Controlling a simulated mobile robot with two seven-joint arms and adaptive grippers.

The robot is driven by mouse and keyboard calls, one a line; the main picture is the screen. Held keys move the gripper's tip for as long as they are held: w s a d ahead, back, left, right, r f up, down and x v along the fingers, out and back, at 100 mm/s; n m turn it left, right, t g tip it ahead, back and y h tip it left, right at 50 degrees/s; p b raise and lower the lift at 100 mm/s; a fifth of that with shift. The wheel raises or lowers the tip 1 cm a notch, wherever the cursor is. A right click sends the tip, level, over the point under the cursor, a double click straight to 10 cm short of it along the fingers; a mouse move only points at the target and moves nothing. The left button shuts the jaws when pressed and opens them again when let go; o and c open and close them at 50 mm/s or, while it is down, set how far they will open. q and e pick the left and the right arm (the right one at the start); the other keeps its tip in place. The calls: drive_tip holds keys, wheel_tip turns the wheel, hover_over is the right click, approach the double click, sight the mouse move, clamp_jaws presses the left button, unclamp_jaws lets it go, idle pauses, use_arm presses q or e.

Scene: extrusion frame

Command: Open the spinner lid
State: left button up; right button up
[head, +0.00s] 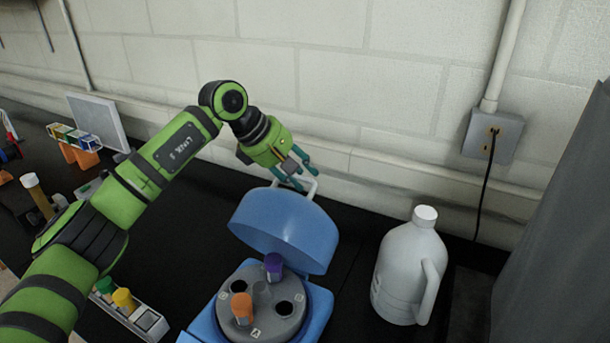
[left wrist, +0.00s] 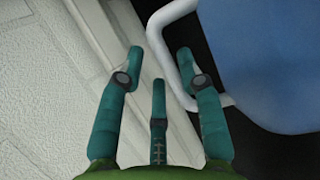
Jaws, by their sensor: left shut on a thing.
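The blue spinner lid (head: 283,231) is raised and tilted back above the spinner base (head: 205,327). The open rotor (head: 282,323) shows an orange-capped tube (head: 242,308) and a purple-capped tube (head: 273,266). The pale lid handle (head: 312,188) is at the lid's upper edge. My left gripper (head: 298,178) is at this handle and shut on it. In the left wrist view, the handle (left wrist: 155,38) runs between and against the teal fingers, with the blue lid (left wrist: 265,60) at right. The exact finger contact is hard to see. My right gripper is out of view.
A white jug (head: 405,268) stands right of the spinner. The block wall (head: 400,90) is close behind the lid. A rack (head: 150,322) with capped tubes is left of the spinner, below my left arm. A grey outlet box (head: 492,135) is on the wall.

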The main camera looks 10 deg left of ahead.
use_arm(q)
drive_tip(key=v, duration=1)
drive_tip(key=shift+a+r, duration=0.1)
